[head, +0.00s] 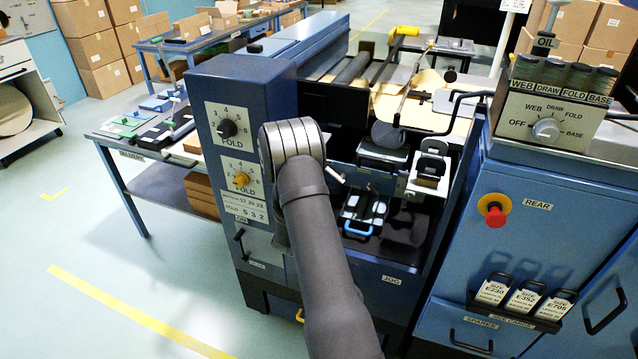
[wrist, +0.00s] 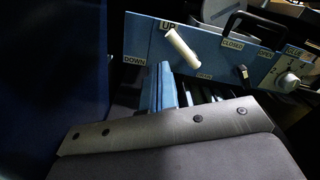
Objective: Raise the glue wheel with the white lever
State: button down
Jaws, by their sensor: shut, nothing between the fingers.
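The white lever (wrist: 182,48) is a short white rod on a light blue panel (wrist: 215,58) in the wrist view. It slants from upper left to lower right, its upper end just below the UP label; the DOWN label is farther left. A small white rod beside my arm in the head view (head: 335,172) may be the same lever. My gripper (wrist: 165,66) is shut and empty, its narrow fingers below and left of the lever, with no clear contact. In the head view my arm hides the gripper. I cannot make out the glue wheel for certain.
A dark blue wall stands close on the left. The FOLD dial cabinet (head: 230,95) stands left of my arm.

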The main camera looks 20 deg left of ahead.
jog(key=shift+s+f, duration=0.1)
jog(key=shift+s, duration=1.55)
jog(key=shift+w, duration=0.1)
jog(key=w, duration=1)
jog(key=shift+s, duration=0.1)
